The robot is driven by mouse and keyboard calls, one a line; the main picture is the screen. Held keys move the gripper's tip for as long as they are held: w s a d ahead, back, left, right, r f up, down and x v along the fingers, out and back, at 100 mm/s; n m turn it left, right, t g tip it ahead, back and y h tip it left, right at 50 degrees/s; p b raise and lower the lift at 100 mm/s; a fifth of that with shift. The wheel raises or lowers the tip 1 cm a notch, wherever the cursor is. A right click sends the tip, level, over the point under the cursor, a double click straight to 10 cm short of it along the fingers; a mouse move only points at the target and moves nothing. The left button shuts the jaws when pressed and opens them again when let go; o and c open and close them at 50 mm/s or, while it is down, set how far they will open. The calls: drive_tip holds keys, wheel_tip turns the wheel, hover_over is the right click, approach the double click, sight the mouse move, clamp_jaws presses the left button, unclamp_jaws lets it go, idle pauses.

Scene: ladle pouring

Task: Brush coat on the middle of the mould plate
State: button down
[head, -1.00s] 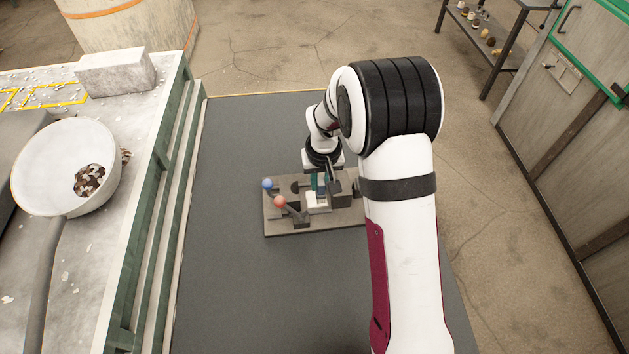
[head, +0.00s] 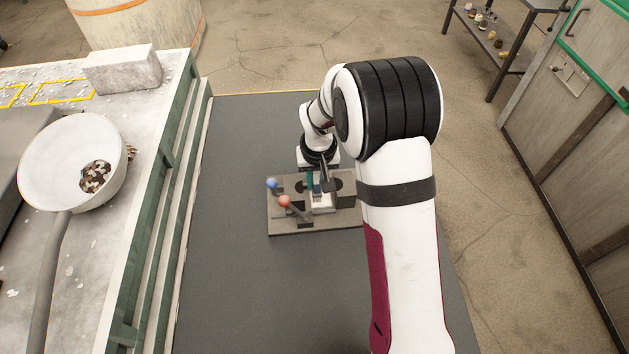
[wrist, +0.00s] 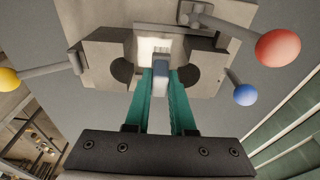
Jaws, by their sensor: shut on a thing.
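The mould plate, a grey-beige block assembly (head: 290,228), lies on the dark table. It also shows in the wrist view (wrist: 213,88), with dark rounded hollows on both sides of a pale square patch (wrist: 152,46) at its middle. My gripper (wrist: 160,80) has two teal fingers, shut on a small grey-blue and whitish piece (wrist: 161,66), which I take to be the brush. It is over the middle of the plate, in front of the pale patch in the wrist view. I cannot tell whether it touches. In the head view my gripper (head: 318,180) is at the plate's far side.
Levers with red (head: 285,201), blue (head: 272,183) and yellow (wrist: 9,78) knobs stick out around the plate. A ladle (head: 73,160) with dark, flaky contents sits on the bench at left. A cabinet (head: 575,150) stands at right. The dark table (head: 270,290) is clear nearer me.

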drive_tip(key=shift+d+r, duration=0.3)
drive_tip(key=shift+r, duration=0.4)
wheel_tip(320, 180, up, 10)
drive_tip(key=shift+f, duration=0.2)
